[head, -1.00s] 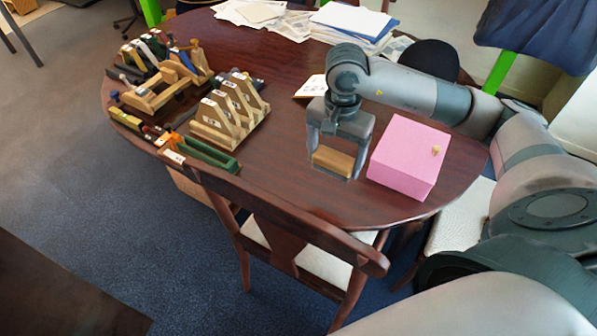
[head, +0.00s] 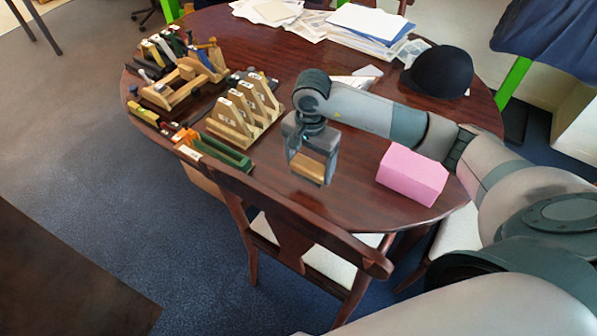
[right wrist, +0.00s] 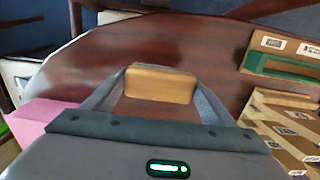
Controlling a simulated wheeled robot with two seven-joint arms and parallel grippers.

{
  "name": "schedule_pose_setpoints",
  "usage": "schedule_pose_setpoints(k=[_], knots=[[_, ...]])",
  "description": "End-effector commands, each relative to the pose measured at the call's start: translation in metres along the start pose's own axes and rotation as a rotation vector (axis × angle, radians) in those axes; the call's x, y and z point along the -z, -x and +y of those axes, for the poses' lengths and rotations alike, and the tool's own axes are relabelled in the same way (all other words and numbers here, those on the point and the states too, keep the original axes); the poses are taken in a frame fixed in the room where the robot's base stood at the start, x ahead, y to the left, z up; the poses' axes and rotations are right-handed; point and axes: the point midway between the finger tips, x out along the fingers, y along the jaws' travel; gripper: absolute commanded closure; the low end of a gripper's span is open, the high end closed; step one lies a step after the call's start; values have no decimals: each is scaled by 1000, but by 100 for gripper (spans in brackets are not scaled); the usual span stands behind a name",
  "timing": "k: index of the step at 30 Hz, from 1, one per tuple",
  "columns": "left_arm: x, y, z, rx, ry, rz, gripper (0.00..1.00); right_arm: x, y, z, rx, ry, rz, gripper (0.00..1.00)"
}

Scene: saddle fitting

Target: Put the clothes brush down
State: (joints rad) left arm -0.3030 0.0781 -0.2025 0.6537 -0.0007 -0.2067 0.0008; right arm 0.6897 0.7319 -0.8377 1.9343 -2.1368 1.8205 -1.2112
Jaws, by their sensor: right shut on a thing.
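The clothes brush shows as a light wooden block (head: 309,168) between the fingers of my right gripper (head: 308,172) in the head view. The gripper is shut on it and points down over the table. In the right wrist view the brush (right wrist: 160,84) lies across the jaws, with a flat wooden face showing. I cannot tell whether its underside touches the table (head: 335,200). My left gripper is not in view.
A pink box (head: 412,175) stands right of the gripper. Wooden stepped stands (head: 243,110) and a green tray (head: 222,152) are to the left. A black cap (head: 438,71) and papers (head: 365,20) lie behind. A chair (head: 290,225) stands at the front edge. Bare tabletop surrounds the gripper.

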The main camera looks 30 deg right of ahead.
Motion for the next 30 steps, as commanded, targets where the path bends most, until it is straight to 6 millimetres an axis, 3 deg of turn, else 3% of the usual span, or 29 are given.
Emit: schedule_pose_setpoints(k=[2,9,20,30], knots=[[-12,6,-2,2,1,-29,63,-4,-4,-11,-1,0,-3,40],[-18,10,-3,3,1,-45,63,-7,-17,-28,-1,-1,0,40],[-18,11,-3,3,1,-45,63,-7,-20,-28,-1,0,-1,40],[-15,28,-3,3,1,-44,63,-7,-53,-29,0,-1,-1,40]])
